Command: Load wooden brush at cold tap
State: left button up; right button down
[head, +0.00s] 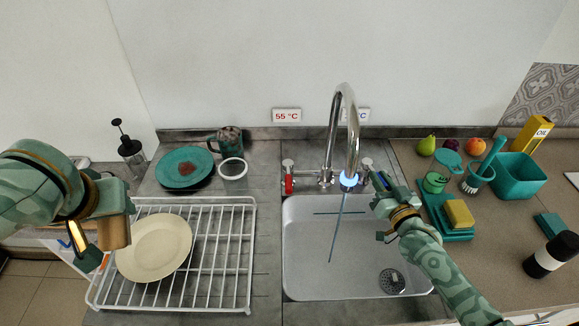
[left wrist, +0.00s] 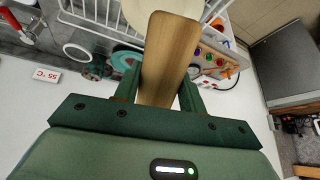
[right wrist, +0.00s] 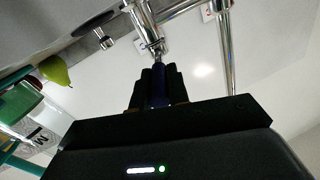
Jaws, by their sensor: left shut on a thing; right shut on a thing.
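The wooden brush (head: 116,233) is held by my left gripper (head: 103,222) above the left side of the drying rack; only a flat wooden part shows. In the left wrist view the wood (left wrist: 167,60) sticks out between the fingers (left wrist: 158,98). My right gripper (head: 376,184) is at the cold tap, right of the spout, shut on its blue handle, which shows between the dark fingers in the right wrist view (right wrist: 157,88). The tall chrome faucet (head: 345,100) has a blue-lit tip, and a thin blue stream (head: 338,232) falls into the sink.
A cream plate (head: 155,248) leans on the white rack (head: 236,262). The sink (head: 310,265) is otherwise clear except for its drain. The red hot tap (head: 289,183) stands left of the spout. A yellow sponge (head: 460,213) and teal bin (head: 517,174) are on the right.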

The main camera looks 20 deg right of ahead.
jog(key=c, duration=1.3)
grip_release()
jog(key=shift+c, duration=0.2)
